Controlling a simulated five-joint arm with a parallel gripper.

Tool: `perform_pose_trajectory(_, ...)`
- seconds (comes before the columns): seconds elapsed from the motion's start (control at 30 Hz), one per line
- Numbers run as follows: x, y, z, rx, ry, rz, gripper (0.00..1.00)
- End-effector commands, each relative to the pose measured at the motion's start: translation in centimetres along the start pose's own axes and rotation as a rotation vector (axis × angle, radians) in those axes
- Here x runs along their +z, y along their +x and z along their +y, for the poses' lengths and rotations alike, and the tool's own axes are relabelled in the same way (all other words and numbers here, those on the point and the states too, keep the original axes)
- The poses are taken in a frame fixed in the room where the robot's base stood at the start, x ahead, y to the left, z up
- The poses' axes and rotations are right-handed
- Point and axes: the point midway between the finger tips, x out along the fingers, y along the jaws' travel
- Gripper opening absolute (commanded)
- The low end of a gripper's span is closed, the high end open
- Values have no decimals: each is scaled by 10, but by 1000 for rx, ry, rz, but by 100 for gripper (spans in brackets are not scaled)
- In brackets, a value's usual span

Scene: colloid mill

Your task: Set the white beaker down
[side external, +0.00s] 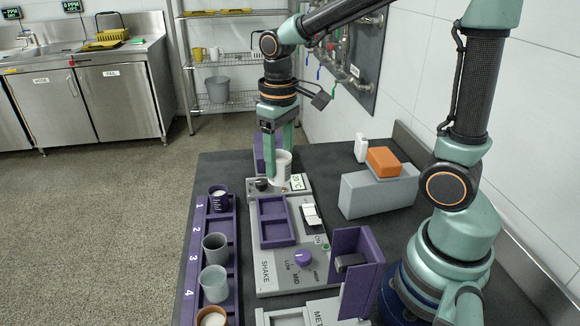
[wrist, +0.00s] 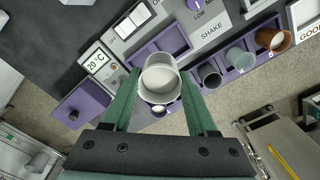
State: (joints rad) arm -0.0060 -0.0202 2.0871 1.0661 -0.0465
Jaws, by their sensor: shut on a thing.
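The white beaker (side external: 281,165) is upright between the two green fingers of my gripper (side external: 279,160), which is shut on it. In the side external view it is at the grey station with the 20 °C display (side external: 299,182), at the far end of the bench. I cannot tell whether its base touches the station top. In the wrist view the beaker (wrist: 160,80) shows pale contents and sits between the fingertips of my gripper (wrist: 160,76). The beaker hides part of the station beneath it.
The grey SHAKE station (side external: 285,270) with purple trays (side external: 276,221) lies nearer. The numbered purple rack (side external: 232,262) at left holds several cups. A purple upright bracket (side external: 360,262) stands near right. A grey block (side external: 375,192) carries an orange box (side external: 383,162).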

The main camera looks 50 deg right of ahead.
Motion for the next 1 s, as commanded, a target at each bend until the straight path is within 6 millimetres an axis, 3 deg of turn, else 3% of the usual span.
perform_pose_trajectory(0.17,-28,-11,-11,0,-254,4,0)
perform_pose_trajectory(0.6,-106,-37,-58,6,-1122,15,0)
perform_pose_trajectory(0.8,-122,-42,-72,9,-1349,17,0)
perform_pose_trajectory(1.0,-126,-44,-76,10,-1416,18,0)
